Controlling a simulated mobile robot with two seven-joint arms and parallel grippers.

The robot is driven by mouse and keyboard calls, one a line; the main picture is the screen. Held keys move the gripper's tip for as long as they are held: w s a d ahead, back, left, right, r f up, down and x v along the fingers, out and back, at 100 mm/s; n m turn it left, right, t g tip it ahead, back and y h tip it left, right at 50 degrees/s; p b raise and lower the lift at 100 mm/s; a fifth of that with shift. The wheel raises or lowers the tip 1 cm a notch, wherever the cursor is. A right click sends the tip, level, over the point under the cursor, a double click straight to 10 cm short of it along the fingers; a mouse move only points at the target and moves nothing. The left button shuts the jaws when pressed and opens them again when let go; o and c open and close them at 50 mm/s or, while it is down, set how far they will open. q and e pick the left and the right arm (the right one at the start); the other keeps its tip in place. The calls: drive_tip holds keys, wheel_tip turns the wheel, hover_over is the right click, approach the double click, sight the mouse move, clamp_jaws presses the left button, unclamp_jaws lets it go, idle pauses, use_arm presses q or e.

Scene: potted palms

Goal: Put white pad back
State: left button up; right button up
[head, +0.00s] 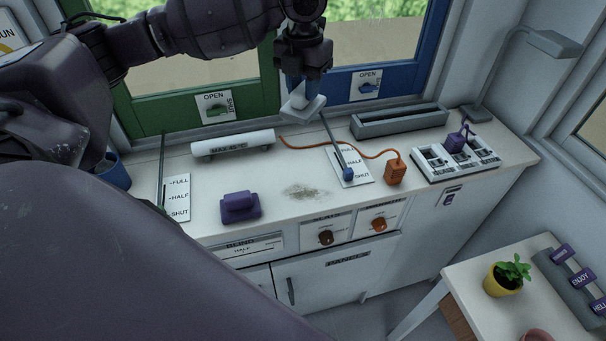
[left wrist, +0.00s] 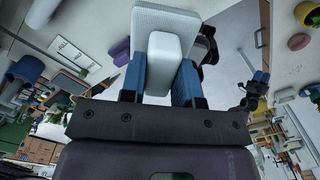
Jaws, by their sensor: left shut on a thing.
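The white pad (head: 303,108) is a flat pale slab with a raised block-like grip on its back. My left gripper (head: 300,88) is shut on that grip and holds the pad above the back of the counter, in front of the window frames. In the left wrist view, the pad (left wrist: 178,20) and its grip (left wrist: 164,62) sit between the two blue fingers (left wrist: 160,85). A dark part with blue tips (left wrist: 257,88) at the right of that view looks like my right gripper; it is too small to read its opening.
A grey open trough (head: 400,122) lies along the counter's back right. A white roll (head: 232,144), a purple block (head: 240,206), an orange block with a cord (head: 395,170) and a slanted lever (head: 336,145) stand on the counter (head: 285,225). A brownish smudge (head: 307,191) marks its middle.

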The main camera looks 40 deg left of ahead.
use_arm(q)
wheel_tip(320, 180, down, 20)
drive_tip(key=shift+s+r+p, duration=0.1)
drive_tip(key=shift+p, duration=0.5)
drive_tip(key=o, duration=0.9)
drive_tip(key=shift+c, duration=0.2)
wheel_tip(320, 180, up, 12)
drive_tip(key=b, duration=0.1)
idle(0.5)
